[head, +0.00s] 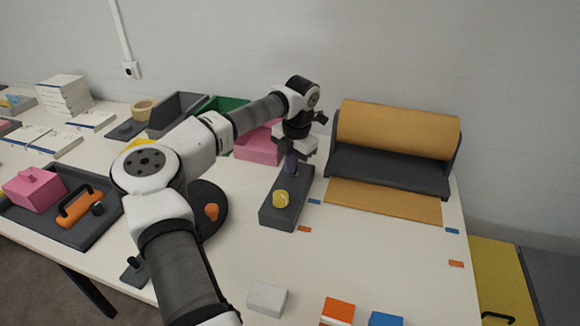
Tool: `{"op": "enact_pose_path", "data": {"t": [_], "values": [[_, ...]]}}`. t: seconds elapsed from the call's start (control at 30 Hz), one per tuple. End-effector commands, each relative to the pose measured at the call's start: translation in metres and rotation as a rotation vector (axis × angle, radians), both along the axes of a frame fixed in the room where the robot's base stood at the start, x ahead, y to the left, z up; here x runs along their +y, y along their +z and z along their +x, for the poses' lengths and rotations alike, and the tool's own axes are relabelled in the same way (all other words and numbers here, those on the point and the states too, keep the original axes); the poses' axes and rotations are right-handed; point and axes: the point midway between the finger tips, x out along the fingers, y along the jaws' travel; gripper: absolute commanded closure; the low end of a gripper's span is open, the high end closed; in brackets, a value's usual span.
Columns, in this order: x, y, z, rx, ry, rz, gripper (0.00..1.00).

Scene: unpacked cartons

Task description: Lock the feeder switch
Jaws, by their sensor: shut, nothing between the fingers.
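A dark grey box (287,213), which looks like the feeder switch, stands on the table left of the paper roll. A yellow knob (281,198) sits on its near end. A purple upright piece (290,165) shows at its far end. My gripper (291,157) points down right over that end, with its fingers at the purple piece. The fingers are small here and partly merge with the piece, so I cannot tell whether they touch it. The gripper is shut with nothing held.
A brown paper roll (397,131) in a dark holder (388,173) stands right of the box. A pink bin (258,143) is behind left. My arm crosses a dark disc with an orange knob (211,211). White (267,298), orange (338,311) and blue (385,319) blocks lie in front. The table's right-front area is mostly clear.

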Motion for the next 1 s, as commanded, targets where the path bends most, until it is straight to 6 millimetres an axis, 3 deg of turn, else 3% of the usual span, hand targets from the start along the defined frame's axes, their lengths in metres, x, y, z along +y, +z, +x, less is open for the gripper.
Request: {"op": "enact_pose_path", "data": {"t": [1.0], "values": [[0.0,0.017,0.002,0.0,0.001,0.0,1.0]]}}
